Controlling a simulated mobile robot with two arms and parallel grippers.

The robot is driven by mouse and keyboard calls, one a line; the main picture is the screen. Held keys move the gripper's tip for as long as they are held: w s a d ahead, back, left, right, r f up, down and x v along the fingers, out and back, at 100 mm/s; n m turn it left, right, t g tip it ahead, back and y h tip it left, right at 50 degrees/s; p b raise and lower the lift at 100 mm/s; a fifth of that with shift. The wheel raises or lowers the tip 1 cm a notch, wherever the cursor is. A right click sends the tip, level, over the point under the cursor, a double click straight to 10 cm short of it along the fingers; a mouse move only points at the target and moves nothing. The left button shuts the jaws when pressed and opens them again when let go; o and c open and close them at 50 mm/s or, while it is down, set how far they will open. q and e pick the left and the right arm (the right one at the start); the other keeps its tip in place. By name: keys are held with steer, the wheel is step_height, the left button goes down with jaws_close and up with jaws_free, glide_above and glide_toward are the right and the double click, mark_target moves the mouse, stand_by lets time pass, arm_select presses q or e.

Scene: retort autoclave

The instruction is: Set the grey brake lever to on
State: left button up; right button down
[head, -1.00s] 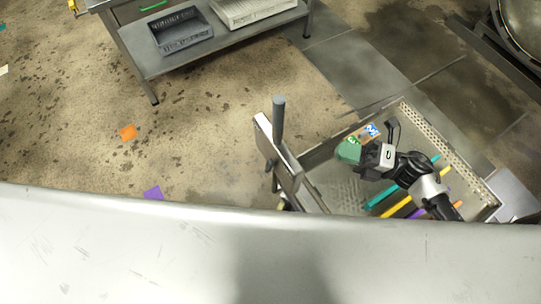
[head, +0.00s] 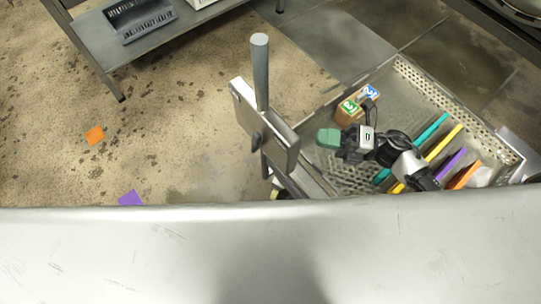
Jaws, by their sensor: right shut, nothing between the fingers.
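The grey brake lever (head: 260,75) is a thick round handle. It stands upright from a pale metal plate bracket (head: 265,125) at the left end of a perforated metal tray. Its lower part is hidden behind the bracket. My right gripper (head: 328,138), with green fingertips, is shut and empty. In the picture it is right of and below the lever, over the tray's left part, and apart from the lever. My left gripper is not in view.
The perforated tray (head: 475,117) holds several coloured strips and small brown boxes (head: 357,105) with green and blue labels. A low metal shelf (head: 95,57) with a dark bin (head: 140,20) stands at upper left. A broad pale metal surface (head: 150,250) fills the foreground.

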step_height(320, 180, down, 15)
steer(key=b, duration=1.2)
steer(key=p, duration=0.2)
glide_toward(257, 145)
steer(key=s+a, duration=0.2)
steer(key=a, duration=0.2)
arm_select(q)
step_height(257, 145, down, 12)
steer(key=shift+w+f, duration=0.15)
arm_select(e)
steer(key=w+a, duration=0.1)
steer(key=w+a+r, duration=0.1)
steer(key=w, duration=0.1)
steer(key=shift+a, duration=0.1)
